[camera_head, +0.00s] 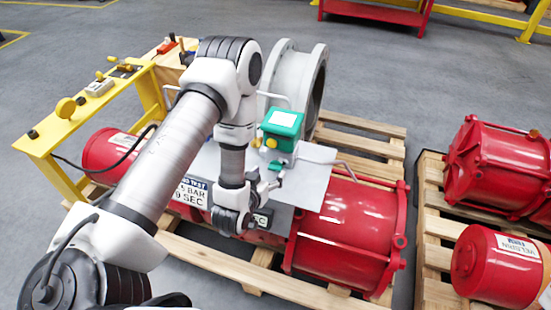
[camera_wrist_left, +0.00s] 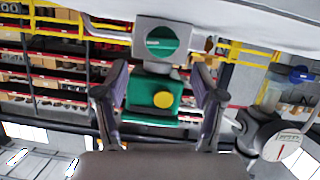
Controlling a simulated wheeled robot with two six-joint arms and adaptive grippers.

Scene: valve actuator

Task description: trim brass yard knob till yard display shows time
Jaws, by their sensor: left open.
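A green box (camera_head: 283,123) with a round yellow knob (camera_head: 271,142) stands over the red actuator. In the left wrist view the yellow knob (camera_wrist_left: 163,100) shows face-on on the green box (camera_wrist_left: 152,118), between my fingers in the picture. A grey housing with a green dial (camera_wrist_left: 162,41) adjoins the box there. A small brass-coloured part (camera_wrist_left: 209,44) sits beside the housing. My left gripper (camera_head: 268,184) is open, close to the box; contact cannot be told. A sign (camera_head: 190,192) reading BAR and SEC is partly hidden by my arm. My right gripper is out of view.
A yellow stand (camera_head: 45,142) at left carries a yellow disc (camera_head: 66,107) and a small white device (camera_head: 99,87). A red cylinder (camera_head: 347,232) and a grey flanged ring (camera_head: 297,80) are on a wooden pallet (camera_head: 375,130). More red cylinders (camera_head: 495,165) stand right.

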